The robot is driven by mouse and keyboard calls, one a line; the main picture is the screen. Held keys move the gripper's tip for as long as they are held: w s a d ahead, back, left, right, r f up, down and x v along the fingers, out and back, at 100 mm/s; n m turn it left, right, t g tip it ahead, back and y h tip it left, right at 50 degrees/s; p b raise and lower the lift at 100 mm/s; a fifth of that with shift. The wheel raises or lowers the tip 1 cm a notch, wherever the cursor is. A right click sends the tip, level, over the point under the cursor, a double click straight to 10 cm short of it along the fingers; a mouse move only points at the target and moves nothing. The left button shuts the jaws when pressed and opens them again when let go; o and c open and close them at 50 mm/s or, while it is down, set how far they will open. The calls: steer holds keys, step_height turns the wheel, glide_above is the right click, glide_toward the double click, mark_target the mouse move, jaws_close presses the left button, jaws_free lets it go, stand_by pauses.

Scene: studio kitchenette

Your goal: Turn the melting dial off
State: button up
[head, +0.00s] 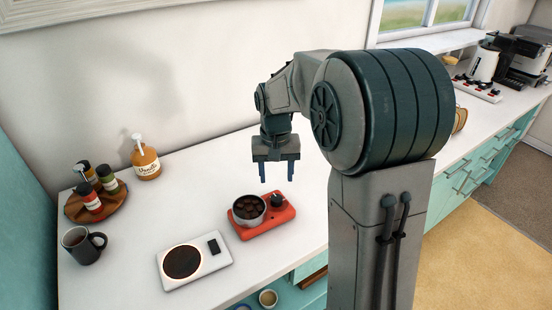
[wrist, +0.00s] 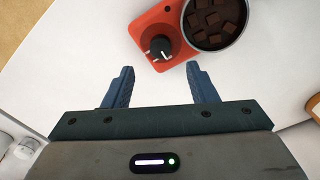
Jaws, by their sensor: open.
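The melting dial (head: 277,200) is a black knob on the right end of a red melting unit (head: 262,228) on the white counter. The dial (wrist: 159,47) also shows in the wrist view, with a white pointer mark on it. A metal pot (head: 247,210) of dark chocolate chunks sits on the unit, left of the dial in the head view. My gripper (head: 277,171) points down above the counter, above and behind the dial. In the wrist view my gripper (wrist: 160,85) is open and empty, with the dial beyond its blue fingertips. Nothing touches the dial.
A white scale (head: 217,262) with a dark round plate lies in front of the unit. A dark mug (head: 82,245), a wooden tray (head: 105,211) of bottles and an amber pump bottle (head: 145,160) stand to the left. The counter behind the unit is clear.

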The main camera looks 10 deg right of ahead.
step_height(320, 180, up, 6)
steer(key=shift+f, duration=0.1)
steer(key=shift+s, duration=0.1)
stand_by(0.4)
steer(key=s+f+n+t, duration=0.2)
steer(key=s+t, duration=0.1)
steer(key=s, duration=1.8)
steer(key=shift+d+f, duration=0.15)
steer(key=shift+f, duration=0.1)
